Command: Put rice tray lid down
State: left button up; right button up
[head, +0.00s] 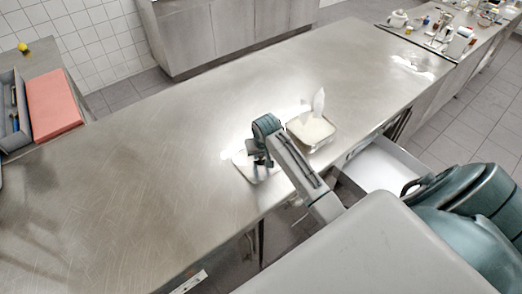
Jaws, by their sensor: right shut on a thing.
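The rice tray (312,132) stands on the steel counter near its front edge. It is a small open metal-rimmed tray with white contents, and a white upright utensil (318,103) shows at its back. My right gripper (262,161) is just left of the tray and is shut on the pale tray lid (246,171). The lid is low over the counter near the front edge, and I cannot tell whether it touches the surface. The gripper hides part of the lid. My left gripper is not in view.
The steel counter (130,180) is clear to the left and behind. A pink board (53,101) and a grey bin (14,112) are at far left. An open white drawer (383,166) juts below the counter at right.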

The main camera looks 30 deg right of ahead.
jog(key=shift+f, duration=0.1)
jog(key=o, duration=1)
jog(key=b+v, duration=0.4)
jog(key=v, duration=0.8)
jog(key=shift+s, duration=0.1)
